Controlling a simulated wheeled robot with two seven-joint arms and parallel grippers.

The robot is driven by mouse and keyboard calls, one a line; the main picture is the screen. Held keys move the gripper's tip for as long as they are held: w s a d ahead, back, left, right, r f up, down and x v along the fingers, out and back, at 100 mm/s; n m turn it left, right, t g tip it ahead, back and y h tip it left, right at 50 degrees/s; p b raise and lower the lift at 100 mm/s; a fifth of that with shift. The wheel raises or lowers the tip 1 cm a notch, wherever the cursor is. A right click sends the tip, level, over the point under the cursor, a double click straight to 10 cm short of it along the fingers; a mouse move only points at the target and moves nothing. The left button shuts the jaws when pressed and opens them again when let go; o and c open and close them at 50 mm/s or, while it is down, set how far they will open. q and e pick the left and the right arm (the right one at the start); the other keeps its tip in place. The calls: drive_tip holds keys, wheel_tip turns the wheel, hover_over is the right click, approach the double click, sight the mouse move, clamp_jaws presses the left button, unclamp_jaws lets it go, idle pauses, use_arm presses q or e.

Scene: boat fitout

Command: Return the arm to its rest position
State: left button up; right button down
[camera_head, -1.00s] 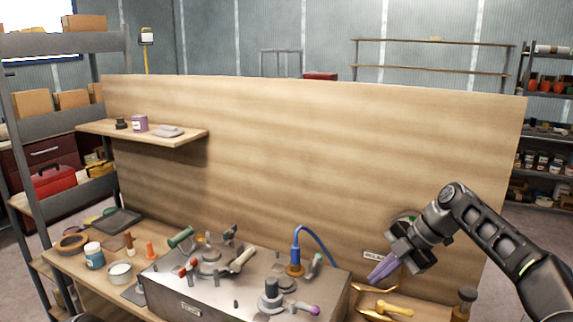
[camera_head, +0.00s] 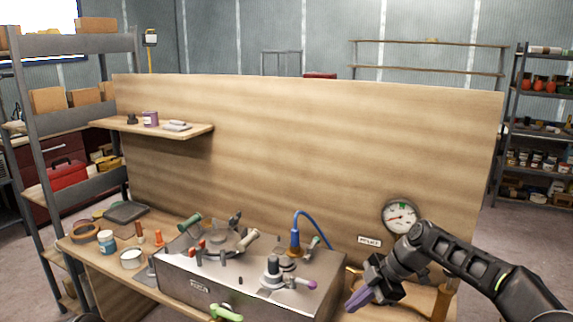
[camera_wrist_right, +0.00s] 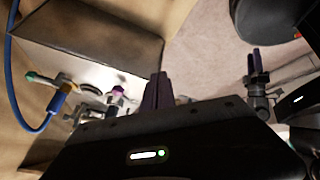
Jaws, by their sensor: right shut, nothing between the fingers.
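My right gripper (camera_head: 358,299) has purple fingers, closed together and empty. It hangs in front of the right part of the wooden panel, just right of the grey metal box (camera_head: 205,284), tilted down to the left. Its arm comes in from the lower right. In the right wrist view its fingers (camera_wrist_right: 158,92) show at the middle, with the box beyond them. My left gripper (camera_wrist_right: 253,62) shows small in that view at the right, with purple fingers; whether they are parted is unclear. It is outside the head view.
A gauge (camera_head: 401,217) sits on the wooden panel (camera_head: 300,150), just above my right arm. The box carries several valves and levers and a blue hose (camera_head: 318,222). Jars and tools stand on the bench at left. A brown-handled item (camera_head: 441,302) stands close to my right forearm.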

drive_tip(key=s+a+f+m, duration=0.3)
drive_tip(key=s+f+m, duration=0.15)
drive_tip(key=f, duration=0.45)
drive_tip(key=s+a+f+m, duration=0.4)
drive_tip(key=s+f, duration=0.1)
drive_tip(key=f, duration=0.3)
drive_tip(key=s+a+f+m, duration=0.3)
drive_tip(key=s+f+m, duration=0.15)
drive_tip(key=f, duration=0.45)
drive_tip(key=s+f+m+h, duration=0.1)
drive_tip(key=s+f+m, duration=0.2)
drive_tip(key=s, duration=0.8)
drive_tip(key=s+f+m+g+h, duration=0.1)
drive_tip(key=s+f+m, duration=0.3)
drive_tip(key=s, duration=0.6)
drive_tip(key=shift+s+d+f+m, duration=0.2)
drive_tip(key=shift+s+d+m, duration=0.2)
drive_tip(key=shift+m, duration=0.8)
